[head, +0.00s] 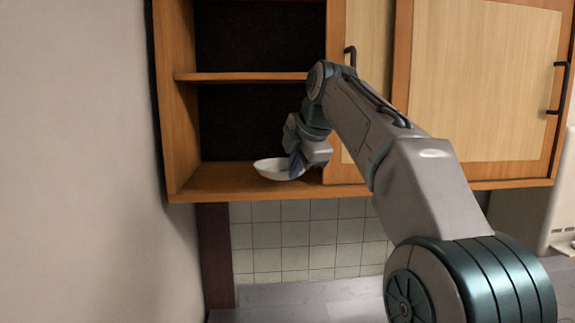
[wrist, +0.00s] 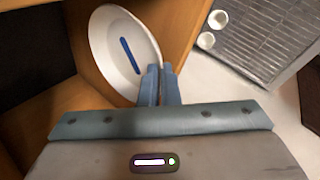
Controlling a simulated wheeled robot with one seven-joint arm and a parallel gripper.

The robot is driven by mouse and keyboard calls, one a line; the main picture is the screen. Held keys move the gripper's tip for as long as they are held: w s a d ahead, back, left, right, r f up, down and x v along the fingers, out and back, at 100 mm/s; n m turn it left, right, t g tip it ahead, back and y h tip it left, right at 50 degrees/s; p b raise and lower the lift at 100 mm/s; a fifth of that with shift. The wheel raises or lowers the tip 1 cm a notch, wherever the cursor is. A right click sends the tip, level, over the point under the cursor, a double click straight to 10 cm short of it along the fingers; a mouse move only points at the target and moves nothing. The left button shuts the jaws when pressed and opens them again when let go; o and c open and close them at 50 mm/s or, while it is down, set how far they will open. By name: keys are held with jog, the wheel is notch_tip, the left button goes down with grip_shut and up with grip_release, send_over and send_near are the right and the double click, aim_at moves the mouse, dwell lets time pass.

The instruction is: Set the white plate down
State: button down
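The white plate (head: 272,169) is shallow and bowl-like. In the head view it is at the bottom shelf (head: 225,185) of the open wooden cupboard, near the shelf's front edge. In the wrist view the plate (wrist: 107,45) shows a blue stripe inside. My gripper (head: 297,166) is at the plate's right side. In the wrist view its blue fingers (wrist: 160,72) are close together at the plate's rim, apparently shut on it. I cannot tell whether the plate's underside touches the shelf.
A middle shelf (head: 240,76) is above the plate. The cupboard's left wall (head: 178,110) and a closed door (head: 475,75) flank the opening. Below are wall tiles (head: 300,235) and a counter (head: 310,300).

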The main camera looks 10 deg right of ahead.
jog(key=shift+w+a+r+p, duration=0.1)
jog(key=shift+w+a+p, duration=0.25)
jog(key=shift+w, duration=0.3)
jog(key=shift+w+a+r+p, duration=0.1)
jog(key=shift+w+a+p, duration=0.1)
jog(key=shift+w+p, duration=0.3)
jog(key=shift+x, duration=1.1)
jog(key=shift+s+d, duration=0.15)
jog(key=shift+s, duration=0.1)
jog(key=shift+w+f, duration=0.15)
jog(key=c, duration=1.7)
grip_release()
jog(key=v, duration=1.2)
jog(key=s+d+f+m+h, duration=0.1)
jog(key=s+f+m, duration=0.6)
jog(key=s+f, duration=0.2)
jog(key=s+d+f+m+g, duration=0.1)
jog(key=s+d+f+m, duration=0.1)
jog(key=s+f+m, duration=0.6)
jog(key=s+d+f+m+g+h, duration=0.1)
jog(key=s+f+m, duration=0.6)
jog(key=f, duration=1.1)
jog(key=shift+s+d+m+h, duration=0.15)
jog(key=shift+s+d, duration=0.2)
jog(key=shift+s, duration=0.55)
jog(key=shift+s+d+m+h, duration=0.15)
jog(key=shift+s+d, duration=0.15)
jog(key=shift+s, duration=0.6)
